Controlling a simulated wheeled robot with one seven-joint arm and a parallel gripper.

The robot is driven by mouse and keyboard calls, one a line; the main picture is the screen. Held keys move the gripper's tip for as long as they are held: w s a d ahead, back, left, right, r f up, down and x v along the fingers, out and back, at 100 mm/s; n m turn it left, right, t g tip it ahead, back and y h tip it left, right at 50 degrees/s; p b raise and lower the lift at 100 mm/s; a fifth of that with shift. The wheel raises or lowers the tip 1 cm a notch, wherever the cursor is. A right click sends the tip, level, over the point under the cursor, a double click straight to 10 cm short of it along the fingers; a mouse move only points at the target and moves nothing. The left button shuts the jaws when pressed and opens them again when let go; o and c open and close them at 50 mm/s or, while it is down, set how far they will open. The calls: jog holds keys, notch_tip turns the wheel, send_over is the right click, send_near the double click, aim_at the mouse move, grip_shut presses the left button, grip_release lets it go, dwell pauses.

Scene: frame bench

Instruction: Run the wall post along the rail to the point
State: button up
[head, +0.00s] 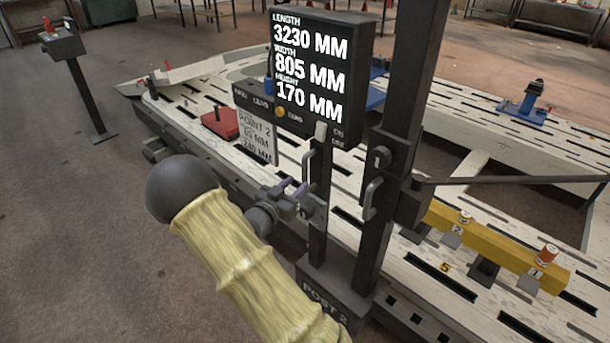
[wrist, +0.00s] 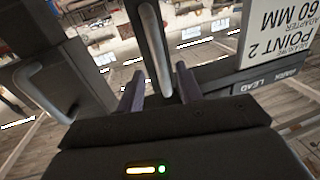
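The wall post (head: 400,80) is a tall dark upright on a base marked "POST 2" (head: 325,300), beside the frame bench. A thinner upright (head: 320,215) next to it carries a metal grab handle (head: 308,165). The handle also shows in the wrist view (wrist: 153,45). My gripper (head: 296,190) is at this handle. In the wrist view my two fingers (wrist: 160,92) stand apart on either side of the bar, with gaps visible, so it looks open. The rail under the post is mostly hidden. A white card reading "Point 2" (head: 257,138) hangs below the display.
The display (head: 318,60) reads length 3230, width 805, height 170 mm. A second handle (head: 372,198) is on the thick post. A dark arm (head: 500,181) reaches right over the bench. A yellow beam (head: 500,250) carries numbered tags.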

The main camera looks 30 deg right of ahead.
aim_at(303, 177)
jog(key=x, duration=0.5)
jog(key=shift+w+d, duration=0.2)
jog(key=shift+d, duration=0.15)
grip_shut()
